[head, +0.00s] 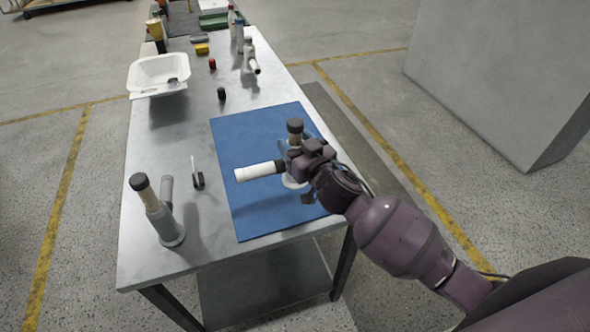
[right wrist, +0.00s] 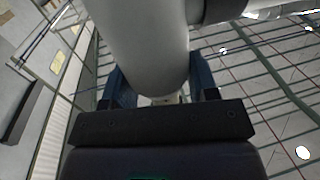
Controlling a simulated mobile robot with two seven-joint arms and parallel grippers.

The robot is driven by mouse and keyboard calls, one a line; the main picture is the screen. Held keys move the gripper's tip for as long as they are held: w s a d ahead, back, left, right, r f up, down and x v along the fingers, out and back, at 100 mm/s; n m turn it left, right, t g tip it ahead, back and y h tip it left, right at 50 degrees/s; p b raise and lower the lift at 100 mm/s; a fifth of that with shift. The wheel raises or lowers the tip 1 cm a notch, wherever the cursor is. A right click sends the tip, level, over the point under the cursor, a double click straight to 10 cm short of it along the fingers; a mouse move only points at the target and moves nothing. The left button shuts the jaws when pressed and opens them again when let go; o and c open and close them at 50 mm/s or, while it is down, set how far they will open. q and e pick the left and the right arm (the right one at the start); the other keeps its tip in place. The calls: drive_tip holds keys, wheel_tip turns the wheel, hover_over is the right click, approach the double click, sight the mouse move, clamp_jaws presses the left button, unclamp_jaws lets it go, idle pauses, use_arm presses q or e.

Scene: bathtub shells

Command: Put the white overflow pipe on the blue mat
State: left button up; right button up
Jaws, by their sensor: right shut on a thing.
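The white overflow pipe (head: 260,171) is over the blue mat (head: 240,136) in the head view. Its side branch points left, and a black-capped end stands up at the top. My right gripper (head: 304,158) is shut on the pipe from the right side and hides part of it. In the right wrist view the pale pipe (right wrist: 145,50) runs between my blue fingers. The pipe looks upright; I cannot tell whether its base touches the mat. My left gripper is not in view.
A grey pipe (head: 161,217) with a dark cap stands at the table's near left. A small black-based part (head: 198,181) stands left of the mat. A white basin (head: 158,75), another pipe (head: 250,60) and small caps are farther back. The mat's near left is bare.

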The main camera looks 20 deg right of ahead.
wheel_tip(320, 180, down, 4)
drive_tip(key=shift+b, duration=0.4)
wheel_tip(320, 180, down, 3)
drive_tip(key=shift+f+b, duration=0.2)
drive_tip(key=shift+b, duration=0.35)
drive_tip(key=shift+f, duration=0.3)
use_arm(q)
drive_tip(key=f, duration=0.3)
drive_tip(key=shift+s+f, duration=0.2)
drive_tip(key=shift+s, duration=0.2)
use_arm(e)
drive_tip(key=shift+f, duration=0.15)
drive_tip(key=o, duration=1.2)
drive_tip(key=shift+o, duration=0.2)
